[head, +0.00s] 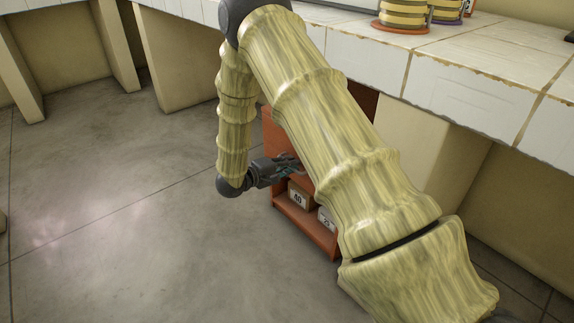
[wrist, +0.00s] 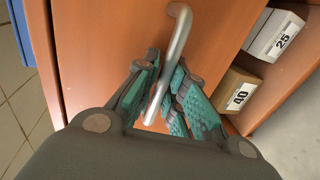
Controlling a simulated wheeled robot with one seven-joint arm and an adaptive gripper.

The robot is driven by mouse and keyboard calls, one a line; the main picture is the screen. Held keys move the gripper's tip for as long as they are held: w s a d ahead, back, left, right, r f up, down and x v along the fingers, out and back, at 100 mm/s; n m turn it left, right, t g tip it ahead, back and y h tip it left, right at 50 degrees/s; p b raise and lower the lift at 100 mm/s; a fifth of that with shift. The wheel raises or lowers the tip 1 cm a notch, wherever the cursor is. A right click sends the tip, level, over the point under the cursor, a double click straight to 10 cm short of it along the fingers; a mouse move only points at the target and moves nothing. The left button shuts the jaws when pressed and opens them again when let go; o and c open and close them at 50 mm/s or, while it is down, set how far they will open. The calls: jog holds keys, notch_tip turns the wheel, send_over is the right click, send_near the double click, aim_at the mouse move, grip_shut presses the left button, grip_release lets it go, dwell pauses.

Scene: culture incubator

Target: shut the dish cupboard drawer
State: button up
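The dish cupboard drawer shows as an orange-red front panel (wrist: 100,50) in the wrist view, with a grey metal bar handle (wrist: 181,22). In the head view its orange-red body (head: 322,232) stands out from below the white tiled counter, partly hidden by my arm. Small boxes marked 40 (wrist: 236,93) and 25 (wrist: 280,34) sit in its open side. My gripper (wrist: 167,65) has its teal-padded fingers on both sides of the handle, close against it, and looks shut on it. In the head view my gripper (head: 290,164) is low beside the drawer, its fingertips partly hidden.
The white tiled counter (head: 470,75) runs across the top right, with yellow striped jars (head: 403,12) on it. Cream supports (head: 185,60) stand below the counter. The grey floor (head: 110,200) at left is clear. A blue object (wrist: 20,30) shows at the wrist view's left edge.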

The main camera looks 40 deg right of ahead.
jog(key=o, duration=0.3)
jog(key=shift+d, duration=0.2)
jog(key=shift+a, duration=0.1)
jog(key=v, duration=1.2)
